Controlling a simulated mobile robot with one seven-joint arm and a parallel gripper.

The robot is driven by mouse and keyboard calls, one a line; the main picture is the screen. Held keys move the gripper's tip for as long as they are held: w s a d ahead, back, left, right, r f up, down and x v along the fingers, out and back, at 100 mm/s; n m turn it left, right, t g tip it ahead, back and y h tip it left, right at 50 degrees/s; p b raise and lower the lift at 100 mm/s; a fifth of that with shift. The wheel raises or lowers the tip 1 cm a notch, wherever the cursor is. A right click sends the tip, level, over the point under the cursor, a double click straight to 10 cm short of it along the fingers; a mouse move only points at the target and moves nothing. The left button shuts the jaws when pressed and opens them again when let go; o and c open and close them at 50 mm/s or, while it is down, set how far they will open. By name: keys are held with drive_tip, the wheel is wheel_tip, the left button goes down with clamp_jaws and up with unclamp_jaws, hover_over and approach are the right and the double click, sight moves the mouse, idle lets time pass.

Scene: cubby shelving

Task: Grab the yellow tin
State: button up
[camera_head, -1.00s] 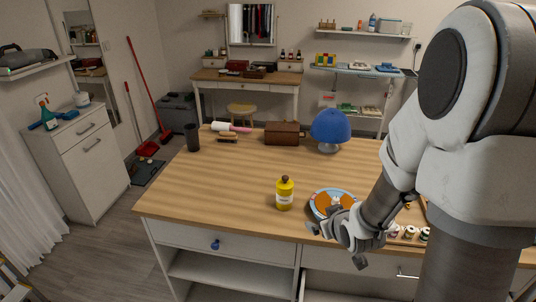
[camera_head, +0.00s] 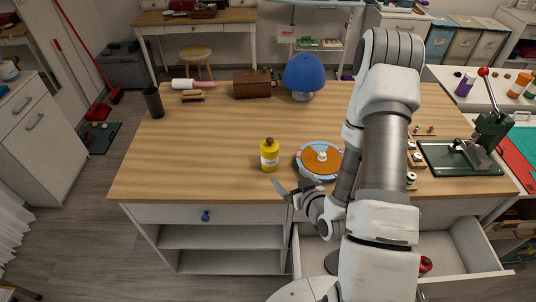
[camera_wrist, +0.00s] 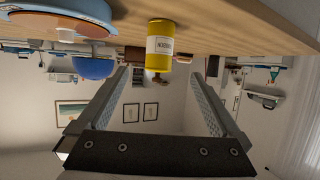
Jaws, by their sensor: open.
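The yellow tin (camera_head: 270,155) is a small yellow cylinder with a white label and a brown top. It stands upright on the wooden table near the front edge, left of a blue and orange round dish. My gripper (camera_head: 282,191) is just in front of the table's front edge, below and slightly right of the tin in the head view. In the wrist view the picture is upside down, and the tin (camera_wrist: 160,46) shows beyond my open fingers (camera_wrist: 165,85), roughly between them. The fingers are empty and apart from the tin.
The round dish (camera_head: 318,156) sits close to the tin's right. A blue lampshade (camera_head: 305,71), a brown box (camera_head: 252,84) and a dark cup (camera_head: 154,103) stand farther back. An open drawer (camera_head: 455,255) juts out at the front right. The table left of the tin is clear.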

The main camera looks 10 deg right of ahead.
sight(273, 160)
drive_tip(key=b+x, duration=0.4)
drive_tip(key=b, duration=0.4)
drive_tip(key=shift+w+f+b, duration=0.1)
drive_tip(key=shift+f+b, duration=0.15)
drive_tip(key=shift+b, duration=0.05)
drive_tip(key=shift+w+f+b, duration=0.1)
drive_tip(key=shift+b, duration=0.8)
drive_tip(key=b+x, duration=0.2)
drive_tip(key=shift+b, duration=0.4)
drive_tip(key=x, duration=0.4)
drive_tip(key=shift+w+a, duration=0.1)
drive_tip(key=shift+w, duration=0.3)
drive_tip(key=shift+p+x, duration=0.35)
drive_tip(key=shift+x, duration=2.5)
drive_tip(key=shift+c, duration=0.2)
